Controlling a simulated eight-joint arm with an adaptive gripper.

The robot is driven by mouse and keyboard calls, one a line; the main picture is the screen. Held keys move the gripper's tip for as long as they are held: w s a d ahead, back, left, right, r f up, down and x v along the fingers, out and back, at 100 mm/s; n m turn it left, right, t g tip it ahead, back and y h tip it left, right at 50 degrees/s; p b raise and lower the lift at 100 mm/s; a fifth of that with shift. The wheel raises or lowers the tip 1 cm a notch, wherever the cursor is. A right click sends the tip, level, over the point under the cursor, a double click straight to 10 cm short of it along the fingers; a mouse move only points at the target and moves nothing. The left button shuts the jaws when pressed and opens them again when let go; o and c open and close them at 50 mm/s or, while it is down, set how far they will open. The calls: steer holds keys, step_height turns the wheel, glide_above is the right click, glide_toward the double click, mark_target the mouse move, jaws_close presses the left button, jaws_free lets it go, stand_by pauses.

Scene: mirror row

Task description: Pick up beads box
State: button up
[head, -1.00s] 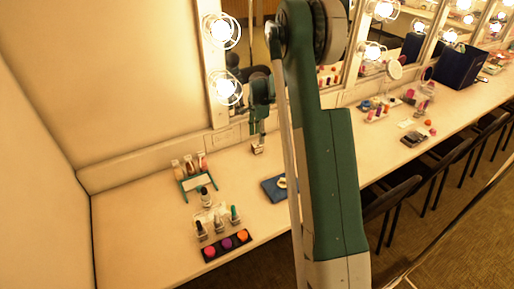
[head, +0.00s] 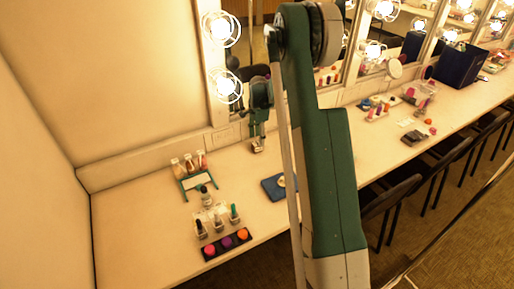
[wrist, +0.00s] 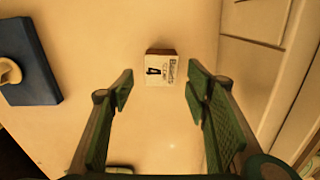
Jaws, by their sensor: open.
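The beads box is a small box with a white printed label and a dark number 4, in the wrist view (wrist: 160,68). It stands on the counter near the wall below the mirror, seen small in the head view (head: 258,147). My gripper (wrist: 158,88) is open and empty, its green fingers spread wider than the box. In the wrist view the box lies just beyond the gap between the fingertips. In the head view my gripper (head: 257,138) hangs right above the box.
A blue flat object (head: 272,190) with a cream item on it lies nearby on the counter (head: 140,225). The wall (wrist: 260,60) is close on the right in the wrist view.

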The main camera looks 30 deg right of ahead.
mark_target(258, 142)
steer(key=shift+w+f+b, duration=0.1)
steer(key=shift+f+b, duration=0.25)
steer(key=shift+f, duration=2.25)
steer(key=c, duration=1)
